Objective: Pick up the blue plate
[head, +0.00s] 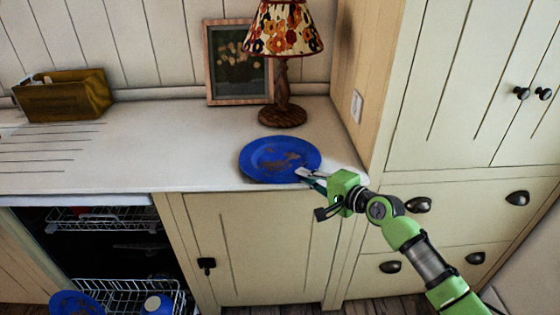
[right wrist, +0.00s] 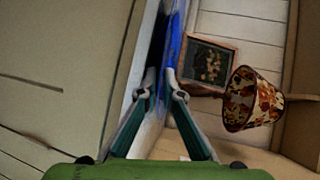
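A blue plate (head: 262,158) with brown smears is at the front edge of the white counter, before the lamp. My right gripper (head: 308,177) is at the plate's front right rim, one finger above it and one below. In the right wrist view the fingertips (right wrist: 161,92) are close together on either side of the blue rim (right wrist: 176,40), shut on it. Whether the plate is clear of the counter is hard to tell. Another smeared blue plate (head: 75,304) shows at the lower left, by the dishwasher rack. My left gripper is not in view.
A lamp (head: 283,80) and a picture frame (head: 208,62) stand behind the plate. A tall cupboard (head: 430,90) is at the right. A wooden box (head: 65,97) stands at the left. The dishwasher is open with wire racks (head: 105,218). The counter's middle (head: 170,145) is clear.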

